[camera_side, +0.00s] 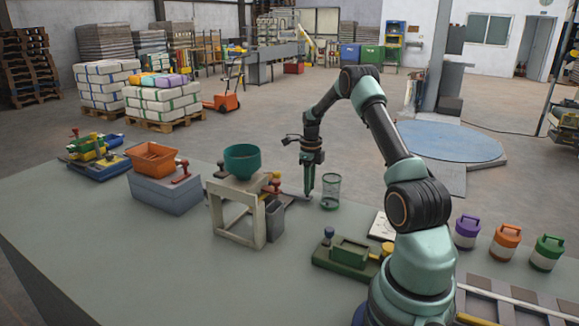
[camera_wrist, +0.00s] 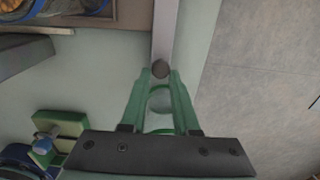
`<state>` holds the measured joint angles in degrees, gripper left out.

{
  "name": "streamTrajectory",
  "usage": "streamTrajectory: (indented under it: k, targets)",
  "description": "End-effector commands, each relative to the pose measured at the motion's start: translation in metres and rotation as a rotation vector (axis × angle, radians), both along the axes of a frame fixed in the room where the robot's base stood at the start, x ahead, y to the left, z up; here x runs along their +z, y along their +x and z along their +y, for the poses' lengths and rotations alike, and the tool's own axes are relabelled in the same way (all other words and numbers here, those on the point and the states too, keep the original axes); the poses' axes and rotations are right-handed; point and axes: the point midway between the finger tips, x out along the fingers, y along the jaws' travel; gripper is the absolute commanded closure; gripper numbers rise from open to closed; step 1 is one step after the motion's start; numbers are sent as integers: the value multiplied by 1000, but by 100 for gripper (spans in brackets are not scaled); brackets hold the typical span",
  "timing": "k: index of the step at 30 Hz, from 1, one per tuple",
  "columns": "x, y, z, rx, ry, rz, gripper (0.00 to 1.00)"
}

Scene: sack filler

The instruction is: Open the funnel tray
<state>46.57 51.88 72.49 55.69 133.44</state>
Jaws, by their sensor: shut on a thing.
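The teal funnel (camera_side: 241,160) sits on a cream stand (camera_side: 238,208) in the middle of the table. A flat grey bar (camera_side: 291,199) reaches from beside the stand toward my gripper (camera_side: 309,190), which points down at its outer end. In the wrist view, the green fingers of my gripper (camera_wrist: 160,76) are closed around a dark round knob (camera_wrist: 160,69) at the end of a pale grey bar (camera_wrist: 164,35). Whether this bar is the funnel's tray I cannot tell for certain. The fingers hide part of the knob.
A grey box with a red knob (camera_side: 275,215) is beside the stand. An orange hopper (camera_side: 152,157) is at left, a green fixture (camera_side: 347,255) in front. The front left table is clear.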

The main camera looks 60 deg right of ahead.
Motion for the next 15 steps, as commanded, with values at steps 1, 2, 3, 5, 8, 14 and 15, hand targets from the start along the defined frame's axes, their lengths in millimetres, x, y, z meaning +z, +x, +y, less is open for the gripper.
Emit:
streamTrajectory:
  k: [1, 2, 3, 5, 8, 14, 15]
  targets:
    - [2, 1, -1, 0, -5, -4, 100]
    - [2, 1, -1, 0, -5, -4, 100]
    - [2, 1, -1, 0, -5, -4, 100]
    - [2, 1, -1, 0, -5, -4, 100]
    - [2, 1, -1, 0, -5, -4, 48]
    - [1, 1, 0, 0, -3, -2, 41]
    - [1, 1, 0, 0, -2, -2, 41]
